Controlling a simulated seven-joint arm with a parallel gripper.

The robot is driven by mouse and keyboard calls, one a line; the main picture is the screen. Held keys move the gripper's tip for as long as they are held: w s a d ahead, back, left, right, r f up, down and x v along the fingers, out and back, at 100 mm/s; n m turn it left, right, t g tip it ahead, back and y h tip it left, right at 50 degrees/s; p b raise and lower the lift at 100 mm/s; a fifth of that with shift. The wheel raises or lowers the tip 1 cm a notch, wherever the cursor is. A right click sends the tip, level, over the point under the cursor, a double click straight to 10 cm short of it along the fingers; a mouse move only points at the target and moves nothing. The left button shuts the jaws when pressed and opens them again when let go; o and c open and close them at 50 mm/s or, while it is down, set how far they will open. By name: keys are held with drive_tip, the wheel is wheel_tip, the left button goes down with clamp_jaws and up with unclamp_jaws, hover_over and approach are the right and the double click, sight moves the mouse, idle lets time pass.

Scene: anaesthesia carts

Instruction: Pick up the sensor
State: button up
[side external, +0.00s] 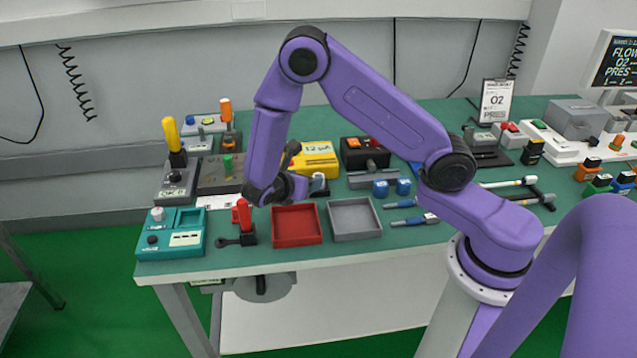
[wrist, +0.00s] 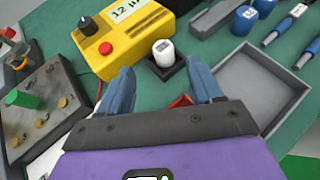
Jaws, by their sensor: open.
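A short white cylinder with a small dark mark, which looks like the sensor (wrist: 163,50), stands upright in a square black holder (wrist: 178,70) in the wrist view. In the side view the sensor (side external: 318,178) shows just right of my gripper (side external: 305,187), partly hidden by it. In the wrist view my gripper (wrist: 163,86) is open, with its two blue fingers apart and nothing between the tips. The sensor lies beyond the fingertips, roughly centred between them. I cannot tell the exact height of the fingers above the table.
A yellow box (wrist: 122,32) with a red button stands close to the sensor. A grey tray (side external: 355,219) and a red tray (side external: 297,224) lie nearer the front edge. Blue cylinders (wrist: 243,20) stand to the right. A red-handled lever (side external: 243,216) stands left of the red tray.

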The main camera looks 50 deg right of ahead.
drive_tip(key=shift+s+x, duration=0.1)
drive_tip(key=shift+x, duration=1.85)
drive_tip(key=shift+s+x, duration=0.15)
drive_tip(key=shift+x, duration=1.85)
drive_tip(key=shift+f, duration=0.15)
drive_tip(key=shift+a, duration=0.1)
clamp_jaws()
